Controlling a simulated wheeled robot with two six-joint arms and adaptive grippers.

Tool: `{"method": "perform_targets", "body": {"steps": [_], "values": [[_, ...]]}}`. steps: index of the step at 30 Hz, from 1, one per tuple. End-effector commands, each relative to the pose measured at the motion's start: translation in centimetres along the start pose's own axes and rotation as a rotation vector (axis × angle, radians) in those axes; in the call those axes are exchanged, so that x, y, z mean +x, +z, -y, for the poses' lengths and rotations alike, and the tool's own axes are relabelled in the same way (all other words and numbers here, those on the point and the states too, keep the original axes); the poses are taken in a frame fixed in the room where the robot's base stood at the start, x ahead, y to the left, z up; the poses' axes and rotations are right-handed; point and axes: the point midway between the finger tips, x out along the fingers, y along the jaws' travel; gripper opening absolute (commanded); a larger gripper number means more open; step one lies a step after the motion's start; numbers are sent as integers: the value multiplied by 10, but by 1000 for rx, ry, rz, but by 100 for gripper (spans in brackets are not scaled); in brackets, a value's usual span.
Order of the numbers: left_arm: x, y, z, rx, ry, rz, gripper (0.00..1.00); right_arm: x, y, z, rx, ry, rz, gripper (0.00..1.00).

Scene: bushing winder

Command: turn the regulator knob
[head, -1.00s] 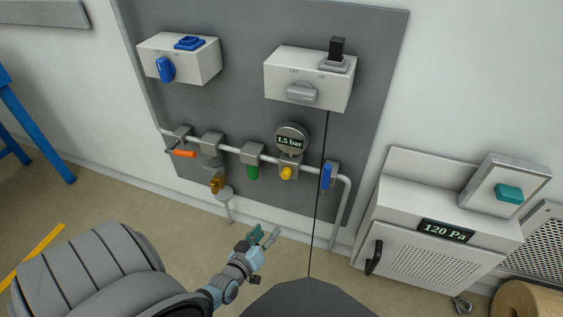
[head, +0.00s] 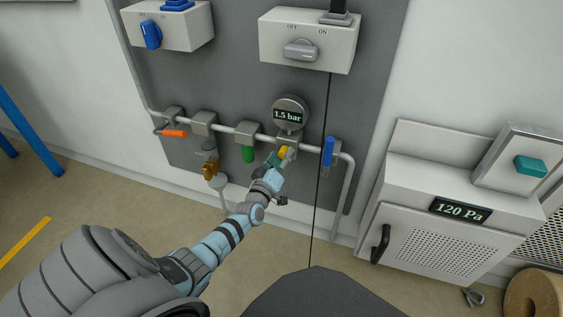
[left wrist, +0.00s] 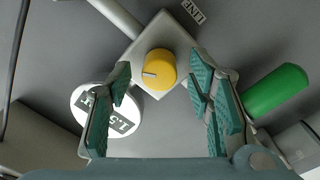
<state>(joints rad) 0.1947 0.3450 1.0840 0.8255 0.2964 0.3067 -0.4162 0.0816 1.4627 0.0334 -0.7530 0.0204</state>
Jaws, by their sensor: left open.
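The regulator knob (left wrist: 158,69) is yellow and round with a pale pointer line, on a grey block. In the left wrist view it sits between and a little beyond my open fingertips, and no finger clearly touches it. In the head view the yellow knob (head: 284,150) shows below the round gauge (head: 290,112), which reads 1.5 bar. My left gripper (head: 281,158) is open, right at the knob, and partly covers it. The left gripper (left wrist: 160,85) has green-padded fingers on either side of the knob. My right gripper is not in view.
Along the pipe (head: 226,128) are a green handle (head: 248,154) left of the knob and a blue lever (head: 328,152) right of it. An orange lever (head: 174,133) is farther left. Switch boxes hang above. A cabinet (head: 440,225) reading 120 Pa stands at right.

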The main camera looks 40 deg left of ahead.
Motion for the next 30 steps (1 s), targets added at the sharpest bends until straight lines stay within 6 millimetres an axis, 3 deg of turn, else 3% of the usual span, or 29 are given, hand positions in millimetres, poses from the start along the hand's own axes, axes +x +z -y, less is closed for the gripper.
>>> {"method": "perform_targets", "body": {"steps": [6,15,30], "values": [[0,0,0,0,0,1,47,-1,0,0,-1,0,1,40],[0,0,0,0,0,1,1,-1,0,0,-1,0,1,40],[0,0,-1,109,-5,7,0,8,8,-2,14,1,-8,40]]}}
